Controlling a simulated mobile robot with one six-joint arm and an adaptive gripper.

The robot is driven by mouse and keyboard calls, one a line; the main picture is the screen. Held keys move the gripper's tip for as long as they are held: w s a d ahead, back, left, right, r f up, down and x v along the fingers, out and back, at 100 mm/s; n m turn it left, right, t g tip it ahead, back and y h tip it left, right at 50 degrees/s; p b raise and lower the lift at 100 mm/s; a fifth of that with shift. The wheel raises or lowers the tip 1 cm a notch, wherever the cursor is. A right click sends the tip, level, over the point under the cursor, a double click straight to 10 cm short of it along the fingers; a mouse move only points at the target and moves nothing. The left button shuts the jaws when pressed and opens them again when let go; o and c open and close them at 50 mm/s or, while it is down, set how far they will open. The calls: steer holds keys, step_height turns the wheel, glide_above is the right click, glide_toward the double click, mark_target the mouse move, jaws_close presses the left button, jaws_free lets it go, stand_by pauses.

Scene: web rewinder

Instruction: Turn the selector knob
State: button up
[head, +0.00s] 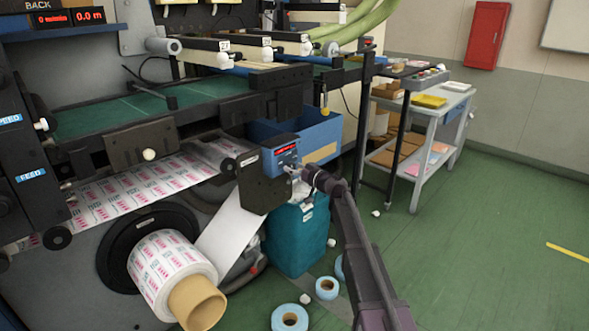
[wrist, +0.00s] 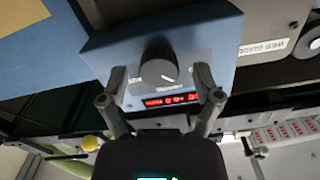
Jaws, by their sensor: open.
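The selector knob (wrist: 158,71) is a dark round knob with a pale pointer line, on the face of a blue control box (wrist: 205,42). A red lit display (wrist: 171,99) sits beside the knob. My gripper (wrist: 160,77) is open, with one finger on each side of the knob and a gap on both sides. Whether the fingertips reach the knob's depth is unclear. In the head view my gripper (head: 297,182) is right at the box, partly hiding it.
A dark bracket plate (head: 262,186) stands left of the box. A blue bin (head: 312,132) is behind it and a teal container (head: 297,238) below. Tape rolls (head: 290,318) lie on the floor. A grey cart (head: 433,115) stands at back right; the floor at right is mostly clear.

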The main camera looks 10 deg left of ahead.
jaws_close()
steer(key=shift+m, duration=0.3)
steer(key=m, duration=0.3)
steer(key=shift+m, duration=0.4)
steer(key=m, duration=0.4)
steer(key=shift+m, duration=0.3)
stand_by(0.4)
